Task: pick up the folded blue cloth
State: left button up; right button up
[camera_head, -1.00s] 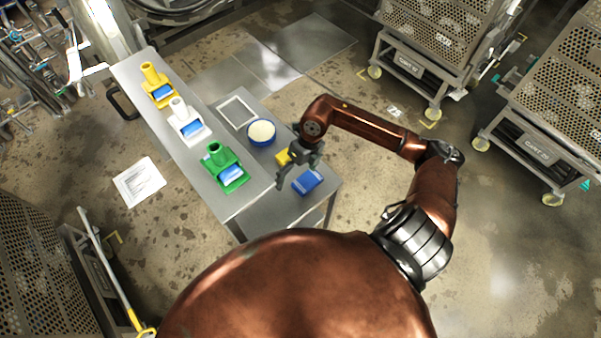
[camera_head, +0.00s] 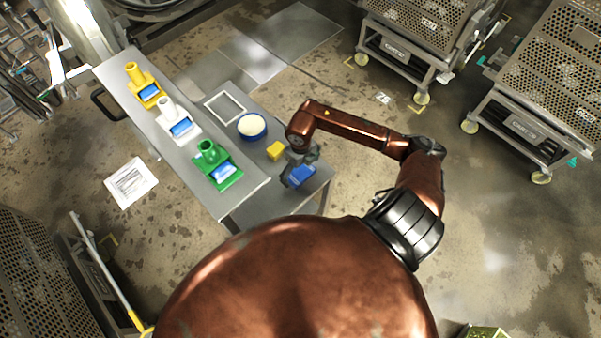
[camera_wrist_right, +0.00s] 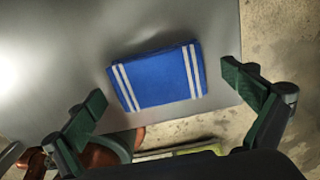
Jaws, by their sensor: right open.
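The folded blue cloth (camera_head: 300,175) lies on the lower steel table near its front right corner. In the right wrist view the cloth (camera_wrist_right: 158,78) is a flat blue rectangle with pairs of white stripes near both ends. My right gripper (camera_head: 302,174) is over the cloth in the head view and covers part of it. In the wrist view its two fingers (camera_wrist_right: 168,98) are spread wide, one on each side of the cloth, with nothing between them touching it. How high the fingers are above the table is hard to tell. My left gripper does not show.
A yellow block (camera_head: 275,151), a blue bowl with pale contents (camera_head: 251,127) and a white frame (camera_head: 226,107) are near the cloth. The raised shelf holds yellow (camera_head: 143,85), white (camera_head: 174,122) and green (camera_head: 215,164) stands. Perforated carts (camera_head: 425,40) stand at upper right.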

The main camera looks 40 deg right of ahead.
jog(key=shift+c, duration=0.4)
jog(key=c, duration=1.1)
jog(key=shift+o, duration=0.2)
jog(key=shift+r, duration=0.1)
jog(key=shift+r, duration=0.5)
jog(key=w+a+r+b, duration=0.2)
jog(key=w+a+r, duration=0.6)
jog(key=w+r, duration=0.3)
jog(key=shift+a+r+b, duration=0.3)
jog(key=shift+a+r, duration=0.05)
jog(key=shift+r, duration=0.1)
